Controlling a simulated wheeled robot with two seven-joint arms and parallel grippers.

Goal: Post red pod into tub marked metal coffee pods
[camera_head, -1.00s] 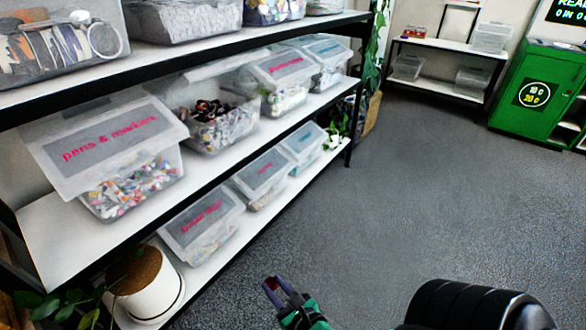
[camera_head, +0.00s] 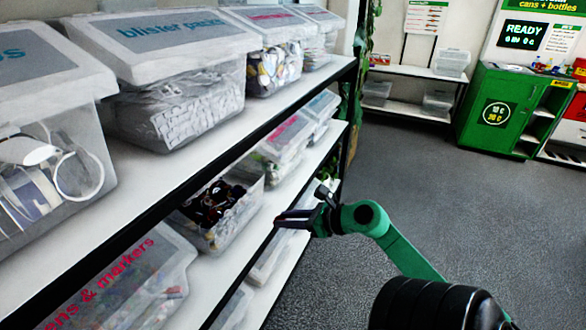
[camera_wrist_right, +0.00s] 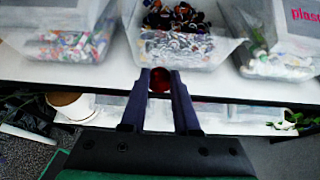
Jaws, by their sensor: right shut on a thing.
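In the wrist view my right gripper (camera_wrist_right: 160,82) is shut on a small round red pod (camera_wrist_right: 159,80), held between its fingertips. In the head view this gripper (camera_head: 281,219) is in front of the middle shelf's edge, and I cannot make out the pod there. An open clear tub (camera_head: 238,222) on the middle shelf holds dark and coloured pods. It is just beyond the fingertips in the wrist view (camera_wrist_right: 190,52), with the pod apart from it, in front of its near wall. I cannot read a label on this tub. My left gripper is not in view.
The "pens & markers" tub (camera_head: 150,290) and another clear tub (camera_head: 285,140) flank the open one. The upper shelf (camera_head: 140,190) bears lidded tubs, including "blister packs" (camera_head: 190,85). A green machine (camera_head: 500,112) stands at the far right. The floor (camera_head: 400,160) is clear.

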